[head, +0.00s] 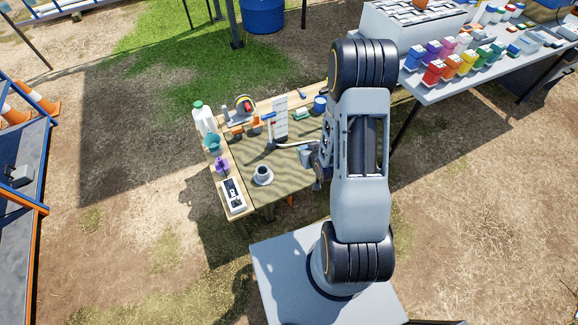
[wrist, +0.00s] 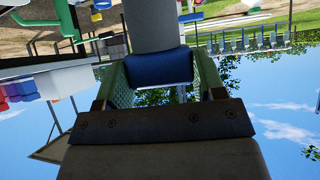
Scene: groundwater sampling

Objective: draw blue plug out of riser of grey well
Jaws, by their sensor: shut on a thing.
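In the wrist view, which is upside down with the sky at the bottom, my gripper (wrist: 160,74) is shut on the blue plug (wrist: 158,66). The green finger pads lie on either side of it. A grey upright piece, seemingly the riser (wrist: 152,24), meets the plug's far side. I cannot tell how deep the plug sits in it. In the head view my own arm hides the gripper, the plug and the riser.
In the head view a wooden table (head: 235,165) carries a white bottle (head: 203,120), a cup-like piece (head: 263,175), a meter (head: 233,194) and small tools. A second table (head: 432,93) at right holds several coloured bottles. A blue barrel (head: 263,14) stands behind.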

